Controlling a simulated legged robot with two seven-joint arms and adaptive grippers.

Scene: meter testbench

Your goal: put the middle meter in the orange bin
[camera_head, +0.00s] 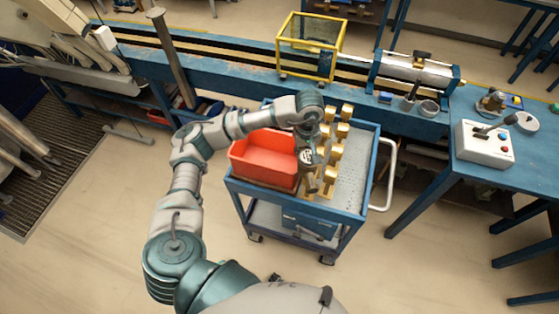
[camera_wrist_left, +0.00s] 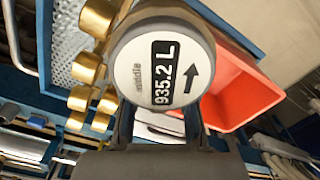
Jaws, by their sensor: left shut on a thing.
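The middle meter (camera_wrist_left: 135,72) fills the middle of the left wrist view. It has a round white face reading "middle" and 935.2 L, with a black arrow. My left gripper (camera_wrist_left: 160,132) is shut on it. In the head view the meter (camera_head: 306,156) shows small, held by my left gripper (camera_head: 309,141) beside the right edge of the orange bin (camera_head: 262,147). The bin is an open, empty-looking box on the cart; it also shows in the left wrist view (camera_wrist_left: 240,88), right of the meter. My right gripper is not in view.
Several brass fittings (camera_head: 335,153) stand in rows on the blue cart (camera_head: 352,178), just right of the bin. The cart's right top is bare. A testbench with a yellow-framed box (camera_head: 310,45) runs behind. A control box (camera_head: 484,146) sits on the right table.

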